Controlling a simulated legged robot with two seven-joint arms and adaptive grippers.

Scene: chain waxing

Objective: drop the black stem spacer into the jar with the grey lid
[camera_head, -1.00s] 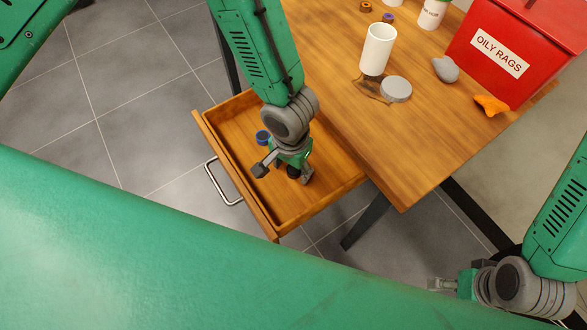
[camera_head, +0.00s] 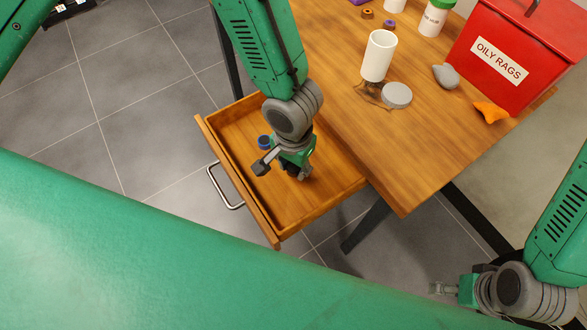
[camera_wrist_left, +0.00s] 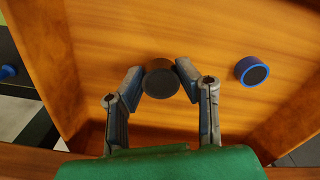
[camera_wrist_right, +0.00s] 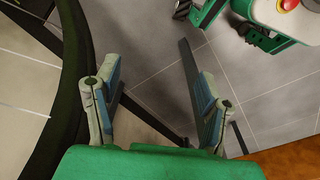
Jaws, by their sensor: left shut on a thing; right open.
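The black stem spacer (camera_wrist_left: 160,78) is a short round black piece, seen in the left wrist view between the fingertips of my left gripper (camera_wrist_left: 160,80). My left gripper (camera_head: 283,170) is shut on it, inside the open drawer (camera_head: 237,187); in the head view the gripper hides the spacer. The white jar (camera_head: 379,56) stands without a lid on the table, and the grey lid (camera_head: 397,95) lies beside it. My right gripper (camera_wrist_right: 158,100) is open and empty, away from the table at the lower right of the head view.
A blue-rimmed spacer (camera_wrist_left: 252,71) lies in the drawer beside my left gripper. On the wooden table (camera_head: 400,160) are a red oily rags bin (camera_head: 510,50), a grey stone-like lump (camera_head: 446,76), an orange rag (camera_head: 490,112), a green-lidded jar (camera_head: 436,18) and small rings (camera_head: 367,13). The table's near part is clear.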

